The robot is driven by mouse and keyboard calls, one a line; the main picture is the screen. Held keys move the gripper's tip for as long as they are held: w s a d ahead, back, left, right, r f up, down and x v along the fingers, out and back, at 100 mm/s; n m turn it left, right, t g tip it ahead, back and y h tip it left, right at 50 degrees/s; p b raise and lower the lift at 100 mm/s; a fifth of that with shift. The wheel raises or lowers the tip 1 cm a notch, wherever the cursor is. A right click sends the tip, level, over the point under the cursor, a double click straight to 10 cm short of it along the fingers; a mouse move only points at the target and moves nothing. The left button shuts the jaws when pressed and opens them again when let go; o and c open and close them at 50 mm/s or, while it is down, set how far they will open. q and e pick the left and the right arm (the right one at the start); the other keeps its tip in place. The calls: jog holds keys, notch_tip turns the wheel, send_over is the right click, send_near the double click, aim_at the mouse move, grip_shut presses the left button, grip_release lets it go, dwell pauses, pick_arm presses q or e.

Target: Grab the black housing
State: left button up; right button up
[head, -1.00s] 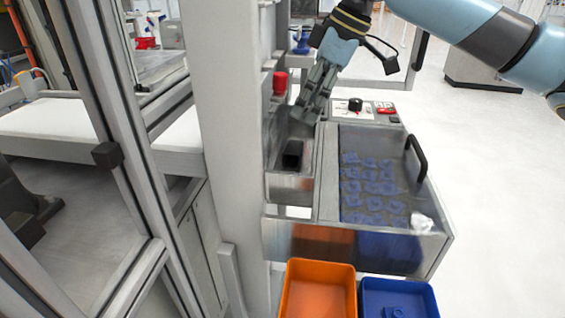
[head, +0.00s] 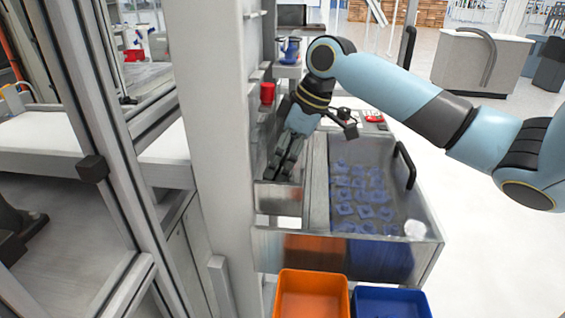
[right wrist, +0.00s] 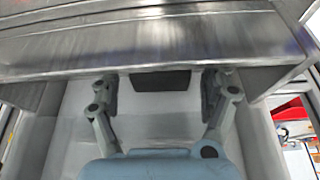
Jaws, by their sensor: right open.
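The black housing (right wrist: 160,80) shows in the right wrist view as a dark block in the narrow metal compartment, between my two spread fingers and beyond them. In the head view it is hidden behind my right gripper (head: 280,168), which points down into the narrow compartment (head: 278,195). In the right wrist view my right gripper (right wrist: 160,98) is open, one finger on each side of the housing. I cannot tell whether a finger touches it. My left gripper is not in view.
A wide metal tray (head: 322,205) with several blue parts adjoins the compartment on the right. An orange bin (head: 312,300) and a blue bin (head: 392,303) stand below. A grey post (head: 215,150) rises close on the left. A red cup-like object (head: 267,92) is behind the gripper.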

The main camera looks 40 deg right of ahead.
jog(key=shift+c, duration=0.4)
jog(key=c, duration=1)
jog(key=shift+d, duration=0.1)
jog(key=shift+c, duration=0.2)
